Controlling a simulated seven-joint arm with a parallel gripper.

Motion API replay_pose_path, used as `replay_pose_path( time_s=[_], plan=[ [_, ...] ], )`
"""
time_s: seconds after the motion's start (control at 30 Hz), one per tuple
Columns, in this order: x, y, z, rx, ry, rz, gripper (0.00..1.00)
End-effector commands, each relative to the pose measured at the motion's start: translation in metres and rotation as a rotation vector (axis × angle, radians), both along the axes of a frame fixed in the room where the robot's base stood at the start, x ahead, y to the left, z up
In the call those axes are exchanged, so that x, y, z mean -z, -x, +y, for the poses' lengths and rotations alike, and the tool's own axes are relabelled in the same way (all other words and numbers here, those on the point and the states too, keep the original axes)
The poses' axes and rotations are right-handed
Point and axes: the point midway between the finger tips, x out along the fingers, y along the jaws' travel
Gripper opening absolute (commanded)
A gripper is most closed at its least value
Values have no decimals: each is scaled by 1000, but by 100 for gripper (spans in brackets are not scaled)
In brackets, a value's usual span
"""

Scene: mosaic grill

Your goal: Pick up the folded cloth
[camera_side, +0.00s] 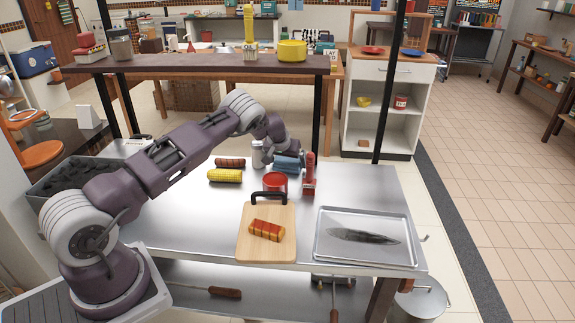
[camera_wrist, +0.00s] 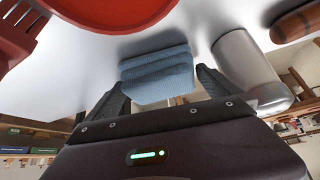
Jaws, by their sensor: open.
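The folded blue cloth (camera_side: 287,164) lies on the steel table near its far edge, between a silver canister (camera_side: 258,154) and a red bottle (camera_side: 309,172). In the wrist view the cloth (camera_wrist: 156,72) shows as stacked blue layers. My gripper (camera_wrist: 162,84) is open, with one dark finger on each side of the cloth. Gaps show beside the fingers, and I cannot tell whether either touches it. In the side view my gripper (camera_side: 285,153) is low at the cloth, and its fingertips are mostly hidden.
A red pot (camera_side: 275,181) stands close in front of the cloth. A sausage (camera_side: 230,163) and corn (camera_side: 225,176) lie to the left. A cutting board (camera_side: 250,250) holds grilled food, and a metal tray (camera_side: 330,256) holds a fish. The table's right far part is clear.

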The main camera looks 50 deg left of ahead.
Motion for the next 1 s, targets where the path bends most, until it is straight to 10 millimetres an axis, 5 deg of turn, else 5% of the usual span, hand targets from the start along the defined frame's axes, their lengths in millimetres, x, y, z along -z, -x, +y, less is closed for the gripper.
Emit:
replay_pose_path(
  time_s=[0.13, 0.37, 0.73, 1.0],
  plan=[
    [-1, 0, 0, -1, 0, 0, 100],
    [-1, 0, 0, 0, 1, -1, 55],
    [-11, -1, 0, 1, -1, -3, 54],
    [-77, -1, 0, 2, -2, -6, 54]
  ],
)
